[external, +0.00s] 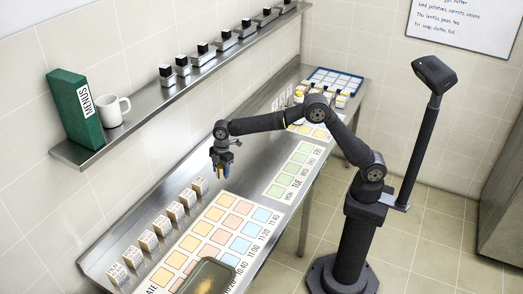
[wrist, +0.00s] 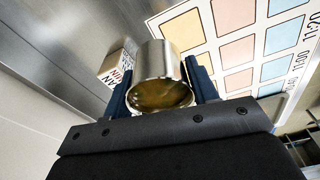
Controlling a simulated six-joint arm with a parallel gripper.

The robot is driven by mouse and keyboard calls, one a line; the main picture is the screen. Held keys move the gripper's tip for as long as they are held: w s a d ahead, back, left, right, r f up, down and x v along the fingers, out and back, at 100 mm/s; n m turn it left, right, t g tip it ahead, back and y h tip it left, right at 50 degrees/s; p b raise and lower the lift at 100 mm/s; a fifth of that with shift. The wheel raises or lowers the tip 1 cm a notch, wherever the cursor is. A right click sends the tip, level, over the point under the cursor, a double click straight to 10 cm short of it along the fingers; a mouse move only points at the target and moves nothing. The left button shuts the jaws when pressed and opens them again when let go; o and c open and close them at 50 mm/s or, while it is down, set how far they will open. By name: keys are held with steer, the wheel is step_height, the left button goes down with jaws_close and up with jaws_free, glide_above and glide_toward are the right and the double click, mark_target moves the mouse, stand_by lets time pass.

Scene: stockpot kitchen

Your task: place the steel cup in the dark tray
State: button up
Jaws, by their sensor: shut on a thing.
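My gripper (external: 221,168) is above the steel counter, in front of the wall, at the left of my arm in the external view. In the wrist view its two dark fingers are shut on the steel cup (wrist: 163,62), one on each side. The cup is shiny metal with something brownish inside its round opening. In the external view the cup is too small and too covered by the gripper to make out clearly. The dark tray (external: 232,261) lies at the near end of the counter, cut by the bottom edge, with a brownish-yellow patch inside. My gripper is well apart from it.
Several small labelled boxes (external: 148,241) stand in a row along the wall side of the counter. A chart of coloured squares (external: 222,228) lies beside them. A wall shelf (external: 150,105) holds a green menus box (external: 75,108), a white mug (external: 112,110) and several dark-topped containers.

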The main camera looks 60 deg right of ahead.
steer(key=s+a, duration=0.3)
steer(key=a, duration=0.4)
steer(key=s+a, duration=0.3)
steer(key=a, duration=0.5)
steer(key=m, duration=0.2)
glide_above(215, 272)
steer(key=d, duration=0.1)
step_height(215, 272, down, 5)
steer(key=shift+w+d+r, duration=0.1)
steer(key=shift+w+d, duration=0.05)
steer(key=shift+s+a+f, duration=0.25)
steer(key=shift+a+f, duration=0.05)
steer(key=shift+a, duration=0.1)
steer(key=shift+f, duration=2)
steer(key=shift+f, duration=0.35)
steer(key=o, duration=1.1)
steer(key=shift+c, duration=0.2)
